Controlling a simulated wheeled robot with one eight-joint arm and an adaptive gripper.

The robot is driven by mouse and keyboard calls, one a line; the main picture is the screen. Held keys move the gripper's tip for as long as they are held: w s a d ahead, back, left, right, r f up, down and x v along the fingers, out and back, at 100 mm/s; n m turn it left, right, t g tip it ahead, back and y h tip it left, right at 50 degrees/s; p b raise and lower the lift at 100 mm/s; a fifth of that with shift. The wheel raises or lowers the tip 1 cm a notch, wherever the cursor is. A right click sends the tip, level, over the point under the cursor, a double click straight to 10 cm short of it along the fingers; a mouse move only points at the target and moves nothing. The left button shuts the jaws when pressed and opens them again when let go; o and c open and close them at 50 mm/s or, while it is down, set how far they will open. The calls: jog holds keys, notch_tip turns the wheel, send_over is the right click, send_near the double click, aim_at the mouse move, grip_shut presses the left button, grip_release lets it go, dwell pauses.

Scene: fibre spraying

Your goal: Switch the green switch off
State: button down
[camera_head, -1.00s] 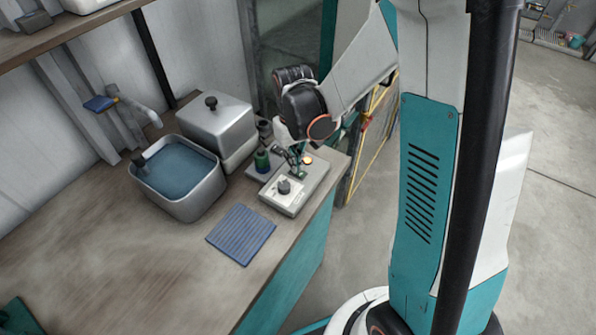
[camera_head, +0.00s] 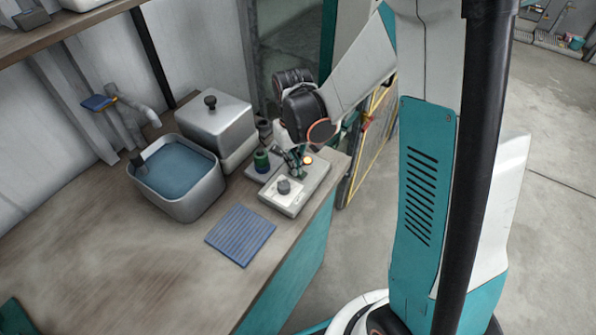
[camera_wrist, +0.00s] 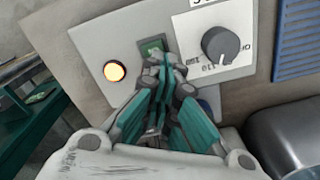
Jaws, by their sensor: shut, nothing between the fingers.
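The green switch (camera_wrist: 153,46) sits on the face of a grey control box (camera_head: 316,184), between a glowing orange lamp (camera_wrist: 115,71) and a dial. In the wrist view my gripper (camera_wrist: 165,66) is shut and empty, its fingertips right at the switch's lower edge. The fingertips hide part of the switch; I cannot tell whether they touch it. In the head view the gripper (camera_head: 297,168) is over the box, and the lamp (camera_head: 307,160) glows beside it.
A dark knob (camera_head: 283,186) is on the box's near end; it also shows in the wrist view (camera_wrist: 220,44). A green-capped bottle (camera_head: 262,160), lidded metal box (camera_head: 214,127) and water basin (camera_head: 190,204) stand left. A blue ribbed mat (camera_head: 241,234) lies in front.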

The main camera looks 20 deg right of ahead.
jog(key=shift+r+p, duration=2.35)
jog(key=shift+r, duration=1.1)
jog(key=s+r+m+t+b, duration=0.1)
jog(key=s+r+t+b, duration=0.4)
jog(key=s+r, duration=0.7)
jog(key=shift+s+t, duration=1.1)
jog(key=shift+s, duration=0.4)
